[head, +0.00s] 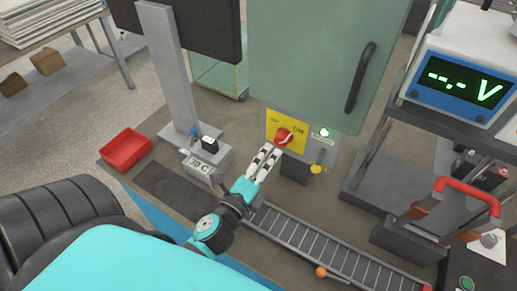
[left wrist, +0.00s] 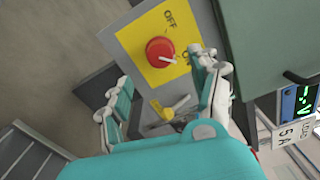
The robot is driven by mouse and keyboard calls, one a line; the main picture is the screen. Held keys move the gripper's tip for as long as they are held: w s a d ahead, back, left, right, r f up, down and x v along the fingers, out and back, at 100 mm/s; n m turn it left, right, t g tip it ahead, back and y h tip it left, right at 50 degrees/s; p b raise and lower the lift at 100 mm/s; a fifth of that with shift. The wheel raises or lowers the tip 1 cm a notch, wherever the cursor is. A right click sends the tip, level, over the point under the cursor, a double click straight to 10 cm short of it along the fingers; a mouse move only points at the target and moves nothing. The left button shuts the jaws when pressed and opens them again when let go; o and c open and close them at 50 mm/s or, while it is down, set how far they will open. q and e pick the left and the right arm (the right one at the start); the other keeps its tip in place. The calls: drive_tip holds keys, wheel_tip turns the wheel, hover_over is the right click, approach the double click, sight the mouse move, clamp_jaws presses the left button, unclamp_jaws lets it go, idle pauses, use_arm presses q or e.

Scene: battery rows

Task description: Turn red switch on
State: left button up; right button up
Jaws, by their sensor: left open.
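The red switch (head: 284,136) is a round red knob on a yellow plate (head: 271,118) marked OFF and ON, on the green cabinet's lower panel. In the left wrist view the red switch (left wrist: 157,47) shows a white pointer aimed roughly toward the ON mark. My left gripper (head: 269,157) is just below the knob in the head view, its fingers pointing at it. In the left wrist view its fingers are spread apart, with the knob visible beyond the tips. Contact cannot be told. My right gripper is not in view.
A green lamp (head: 324,133) glows right of the plate. A yellow lever (head: 317,169) sits below it. A roller conveyor (head: 325,245) runs below, with an orange ball (head: 321,271) near it. A red tray (head: 126,149) and small grey meter (head: 207,158) stand left.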

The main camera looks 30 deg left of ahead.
use_arm(q)
drive_tip(key=shift+s+d, duration=0.1)
drive_tip(key=shift+s, duration=2.1)
